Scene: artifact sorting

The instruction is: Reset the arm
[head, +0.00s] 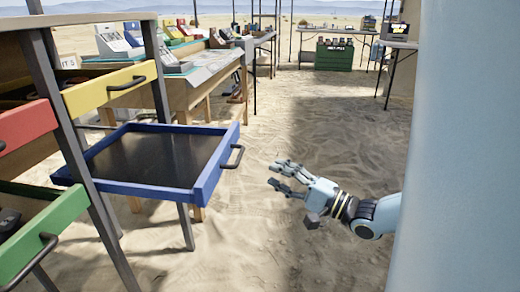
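My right gripper (284,178) reaches in from the right on its pale blue arm, over the sand. Its fingers are spread apart with nothing between them. It is to the right of the open blue drawer (208,177) and apart from the drawer's dark handle (233,157). The blue drawer is pulled out of the rack and its dark bottom looks empty. My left gripper does not show. A large pale blue surface, likely part of my own arm, hides the right side of the view.
The rack also holds a yellow drawer (108,89), a red drawer (24,127) and a green drawer (42,232). A wooden table (195,92) with display items stands behind. A green crate (334,57) is farther back. Open sand lies in the middle.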

